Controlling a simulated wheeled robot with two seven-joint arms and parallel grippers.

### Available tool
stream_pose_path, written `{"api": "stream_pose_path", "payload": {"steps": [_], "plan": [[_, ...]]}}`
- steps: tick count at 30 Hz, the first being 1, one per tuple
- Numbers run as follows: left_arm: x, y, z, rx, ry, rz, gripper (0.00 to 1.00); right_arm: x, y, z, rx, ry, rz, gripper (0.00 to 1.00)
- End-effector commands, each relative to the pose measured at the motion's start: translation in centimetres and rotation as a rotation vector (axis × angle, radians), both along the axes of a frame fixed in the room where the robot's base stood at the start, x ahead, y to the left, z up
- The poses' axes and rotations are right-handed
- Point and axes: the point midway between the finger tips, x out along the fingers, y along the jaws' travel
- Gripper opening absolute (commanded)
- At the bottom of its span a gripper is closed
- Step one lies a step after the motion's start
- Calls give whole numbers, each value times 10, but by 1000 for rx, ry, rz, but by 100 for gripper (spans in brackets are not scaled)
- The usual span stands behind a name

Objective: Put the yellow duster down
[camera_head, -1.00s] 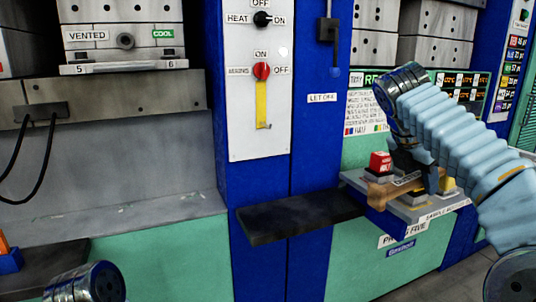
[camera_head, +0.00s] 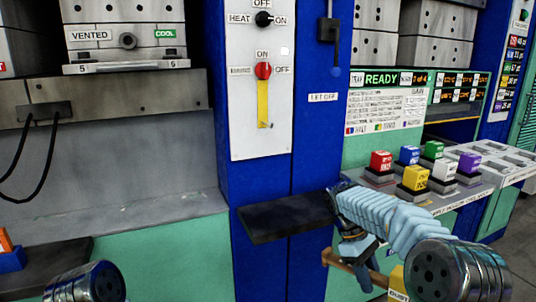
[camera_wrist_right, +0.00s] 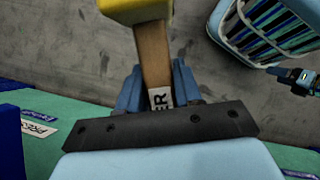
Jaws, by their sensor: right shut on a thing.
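My right gripper (camera_head: 364,262) is shut on the wooden handle of the yellow duster (camera_head: 341,262). In the right wrist view, the duster (camera_wrist_right: 153,48) sticks out between the two blue fingers (camera_wrist_right: 156,82), with its yellow head (camera_wrist_right: 135,10) at the far end. A white label with "ER" shows on the handle near the fingers. The duster is held in the air in front of the green panel, below the sample bench, with grey floor behind it in the wrist view.
A dark shelf (camera_head: 285,217) juts from the blue column beside my right arm. Several coloured sample blocks (camera_head: 415,178) stand on the grey bench to the right.

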Motion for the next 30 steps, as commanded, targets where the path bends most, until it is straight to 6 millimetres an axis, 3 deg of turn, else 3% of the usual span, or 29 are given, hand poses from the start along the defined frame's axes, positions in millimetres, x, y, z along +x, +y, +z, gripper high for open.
{"api": "stream_pose_path", "payload": {"steps": [1, 3, 12, 26, 30], "plan": [[0, 0, 0, 0, 0, 0, 81, 0, 6, -30, -3, 9, -122, 0], [0, 0, 0, 0, 0, 0, 81, 1, 14, -64, -3, 6, -284, 0], [0, 0, 0, 0, 0, 0, 81, 4, 39, -160, -4, 0, -741, 0], [0, 0, 0, 0, 0, 0, 81, 3, 40, -161, -4, -4, -752, 0], [0, 0, 0, 0, 0, 0, 81, -17, 40, -168, -7, -6, -747, 0]]}}
